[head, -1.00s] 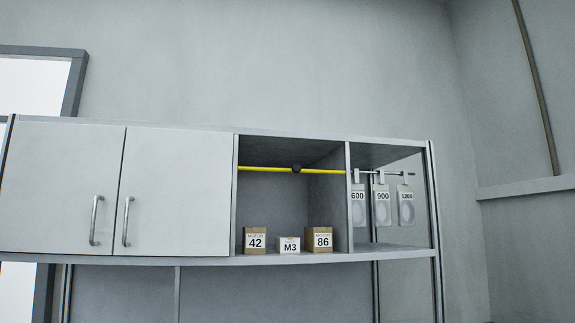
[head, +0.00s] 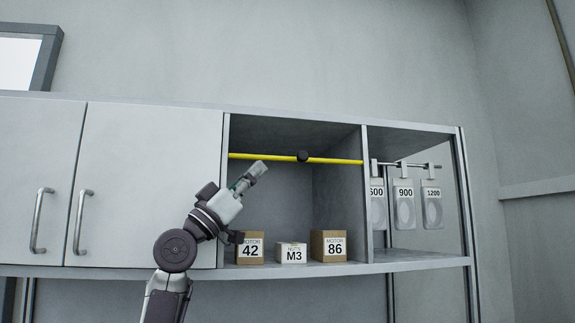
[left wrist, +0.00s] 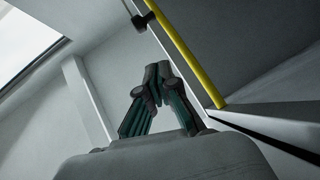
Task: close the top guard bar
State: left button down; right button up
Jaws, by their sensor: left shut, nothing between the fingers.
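The yellow guard bar (head: 335,161) runs across the upper part of the open middle cabinet bay, with a dark round knob (head: 303,156) near its middle. In the left wrist view the bar (left wrist: 190,58) slants past the fingers on their right, and the knob (left wrist: 141,21) shows at the top. My left gripper (head: 260,168) is shut and empty, just below the left part of the bar; whether it touches the bar I cannot tell. It also shows in the left wrist view (left wrist: 157,72). My right gripper is not in view.
Boxes marked 42 (head: 250,248), M3 (head: 291,254) and 86 (head: 328,247) stand on the bay floor below the bar. Tagged packs (head: 404,205) hang from a rod in the right bay. Closed white doors (head: 150,190) lie to the left.

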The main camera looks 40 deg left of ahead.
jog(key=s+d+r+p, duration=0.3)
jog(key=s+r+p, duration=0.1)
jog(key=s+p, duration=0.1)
pick_arm(q)
jog(key=w+d+r+p, duration=0.2)
jog(key=w+d+r, duration=0.2)
jog(key=r, duration=0.5)
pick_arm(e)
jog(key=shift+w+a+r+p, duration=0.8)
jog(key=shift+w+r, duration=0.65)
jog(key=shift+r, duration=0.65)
pick_arm(q)
notch_tip(320, 180, down, 24)
jog(key=w+b, duration=0.2)
jog(key=b, duration=1.7)
jog(key=shift+d+r+h, duration=0.15)
jog(key=shift+d+h, duration=0.15)
jog(key=shift+d, duration=0.05)
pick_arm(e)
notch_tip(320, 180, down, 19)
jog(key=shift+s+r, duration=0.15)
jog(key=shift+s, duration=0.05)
pick_arm(q)
jog(key=shift+r, duration=0.15)
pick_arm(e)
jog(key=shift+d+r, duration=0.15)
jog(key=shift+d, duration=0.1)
